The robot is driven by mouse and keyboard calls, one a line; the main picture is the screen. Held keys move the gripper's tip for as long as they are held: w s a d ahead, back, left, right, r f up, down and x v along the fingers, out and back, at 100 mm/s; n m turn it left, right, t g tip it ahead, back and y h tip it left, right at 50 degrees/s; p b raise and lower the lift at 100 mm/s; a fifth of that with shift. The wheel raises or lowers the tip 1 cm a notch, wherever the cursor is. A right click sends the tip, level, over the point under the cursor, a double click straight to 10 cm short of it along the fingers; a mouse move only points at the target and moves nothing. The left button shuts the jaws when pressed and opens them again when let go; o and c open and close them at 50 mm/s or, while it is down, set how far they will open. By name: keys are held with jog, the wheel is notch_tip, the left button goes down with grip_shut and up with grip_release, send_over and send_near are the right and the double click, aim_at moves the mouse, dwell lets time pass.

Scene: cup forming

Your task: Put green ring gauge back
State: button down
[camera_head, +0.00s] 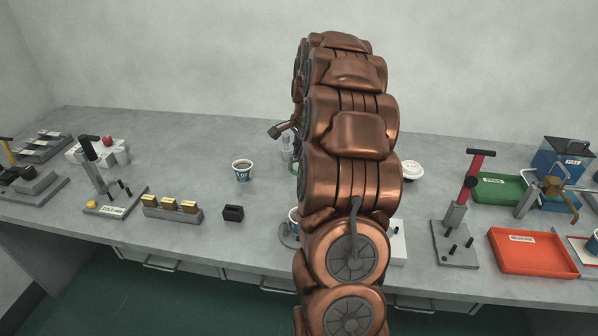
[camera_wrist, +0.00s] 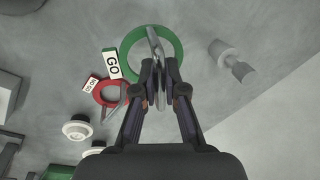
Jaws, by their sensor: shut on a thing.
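In the wrist view the green ring gauge (camera_wrist: 178,63) is a flat green ring with a white GO label (camera_wrist: 112,65) at its left. A grey upright piece crosses the ring and looks like its handle. My gripper (camera_wrist: 160,68) is shut on this grey piece, over the ring's middle. I cannot tell whether the ring touches the bench. In the head view my arm hides the gripper and nearly all of the ring; only a sliver of green (camera_head: 292,168) shows beside the arm.
A red ring gauge (camera_wrist: 101,97) with a NO GO label lies close at the ring's lower left in the wrist view.

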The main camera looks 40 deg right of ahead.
jog(key=shift+f+p, duration=0.5)
jog(key=shift+f, duration=2.6)
jog(key=shift+f, duration=0.15)
jog(key=c, duration=1.2)
grip_release()
jog(key=shift+s, duration=0.1)
jog(key=shift+c, duration=0.2)
